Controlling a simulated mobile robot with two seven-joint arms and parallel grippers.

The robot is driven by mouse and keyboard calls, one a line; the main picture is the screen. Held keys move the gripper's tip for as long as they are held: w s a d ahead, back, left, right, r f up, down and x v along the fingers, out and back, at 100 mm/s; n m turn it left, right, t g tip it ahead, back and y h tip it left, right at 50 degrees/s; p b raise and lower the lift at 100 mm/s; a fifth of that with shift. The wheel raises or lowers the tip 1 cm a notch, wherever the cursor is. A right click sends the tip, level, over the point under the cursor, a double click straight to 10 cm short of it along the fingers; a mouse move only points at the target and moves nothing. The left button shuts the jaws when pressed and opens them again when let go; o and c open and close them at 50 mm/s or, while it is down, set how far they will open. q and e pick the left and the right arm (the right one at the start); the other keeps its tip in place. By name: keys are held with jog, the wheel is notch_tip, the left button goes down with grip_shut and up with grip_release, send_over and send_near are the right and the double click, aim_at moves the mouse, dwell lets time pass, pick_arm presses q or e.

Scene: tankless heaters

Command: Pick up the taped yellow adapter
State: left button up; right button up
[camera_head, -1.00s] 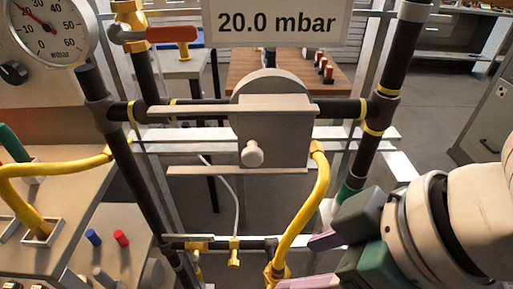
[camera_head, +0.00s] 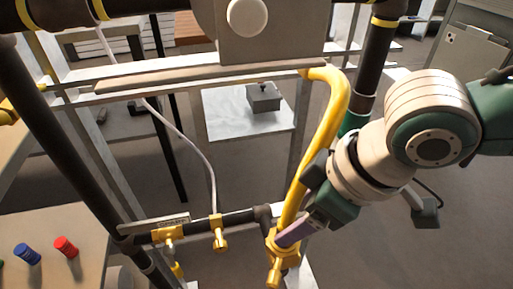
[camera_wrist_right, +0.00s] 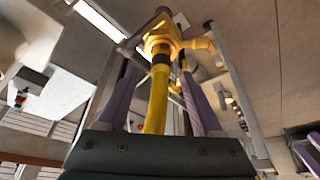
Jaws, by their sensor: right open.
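A yellow fitting (camera_head: 281,252) sits at the right end of the low dark pipe, below the curved yellow hose (camera_head: 337,98). In the right wrist view the fitting (camera_wrist_right: 162,38) has a black band just below it, where the yellow hose (camera_wrist_right: 156,100) meets it. This looks like the taped adapter. My right gripper (camera_head: 291,230) is open, with a purple finger beside the hose's lower end in the head view. In the right wrist view its purple fingers (camera_wrist_right: 158,75) stand on both sides of the hose, apart from it. My left gripper is not in view.
Other yellow fittings (camera_head: 219,235) sit along the low dark pipe (camera_head: 240,220). Dark upright pipes and grey rails frame the rig. A bench (camera_head: 45,225) with red and blue knobs stands at left. A grey box (camera_head: 264,100) sits on a pale surface behind.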

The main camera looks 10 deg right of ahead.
aim_at(289, 224)
jog(key=b+x, duration=0.1)
jog(key=x, duration=0.2)
jog(key=shift+a+f, duration=0.1)
jog(key=shift+f, duration=0.25)
jog(key=shift+c, duration=0.2)
grip_shut()
